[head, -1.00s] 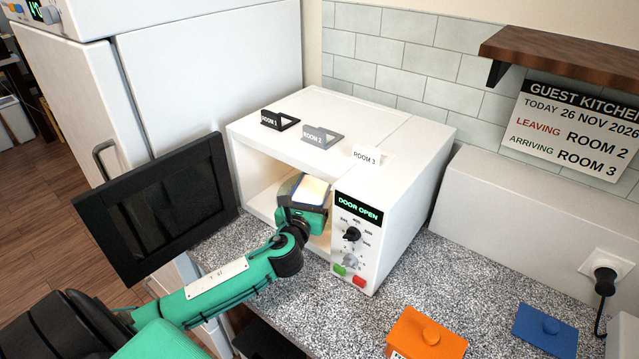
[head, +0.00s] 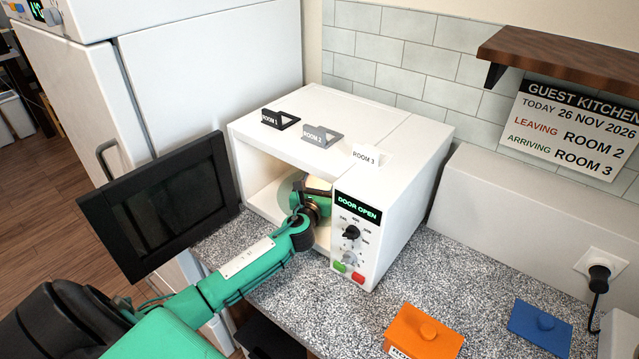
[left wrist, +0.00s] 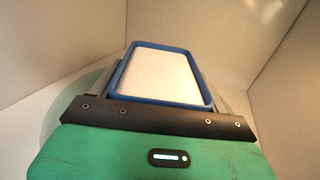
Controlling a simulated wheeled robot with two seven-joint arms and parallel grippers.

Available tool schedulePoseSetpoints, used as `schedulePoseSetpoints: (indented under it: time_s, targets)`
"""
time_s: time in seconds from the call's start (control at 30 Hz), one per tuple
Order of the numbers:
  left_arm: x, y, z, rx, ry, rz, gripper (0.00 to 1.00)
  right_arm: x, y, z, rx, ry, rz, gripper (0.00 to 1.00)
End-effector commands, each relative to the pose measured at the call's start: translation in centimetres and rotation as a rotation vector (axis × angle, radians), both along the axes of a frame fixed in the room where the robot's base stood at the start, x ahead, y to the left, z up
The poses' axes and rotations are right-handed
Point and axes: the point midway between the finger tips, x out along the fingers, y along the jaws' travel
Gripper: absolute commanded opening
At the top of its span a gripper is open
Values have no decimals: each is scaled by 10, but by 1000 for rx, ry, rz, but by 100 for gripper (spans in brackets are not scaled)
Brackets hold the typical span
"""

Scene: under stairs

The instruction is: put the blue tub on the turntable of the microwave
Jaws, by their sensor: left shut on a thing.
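The white microwave (head: 405,165) stands on the counter with its black door (head: 165,205) swung open to the left. My left gripper (head: 317,188) is inside the cavity and shut on the blue tub, which is mostly hidden in the head view. In the left wrist view the blue tub (left wrist: 165,101) shows a blue rim around a pale white top, just past the gripper's dark bar. The turntable (head: 287,187) shows as a pale greenish disc beside and under the gripper. Whether the tub touches it is unclear. My right gripper is not in view.
The microwave's control panel (head: 352,235) reads DOOR OPEN. Room tags, including ROOM 3 (head: 366,156), stand on top. A sign (head: 575,130) names the rooms.

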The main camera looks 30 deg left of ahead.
Motion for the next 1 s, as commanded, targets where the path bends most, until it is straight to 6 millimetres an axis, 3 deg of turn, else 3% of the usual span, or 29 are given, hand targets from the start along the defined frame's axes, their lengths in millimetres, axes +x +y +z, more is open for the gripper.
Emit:
schedulePoseSetpoints:
  time_s: [0.23, 0.27, 0.37, 0.73, 1.0]
  targets:
    - [0, 0, -3, 1, -2, 0, 40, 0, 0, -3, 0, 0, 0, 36]
    - [0, 0, -3, 0, 0, 1, 82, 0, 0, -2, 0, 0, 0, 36]
    - [0, 0, -2, 0, 0, 1, 99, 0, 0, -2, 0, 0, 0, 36]
    - [-1, 0, 2, 1, 0, 0, 99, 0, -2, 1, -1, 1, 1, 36]
    - [-41, -13, -2, 1, 1, -2, 99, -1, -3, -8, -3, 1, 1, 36]
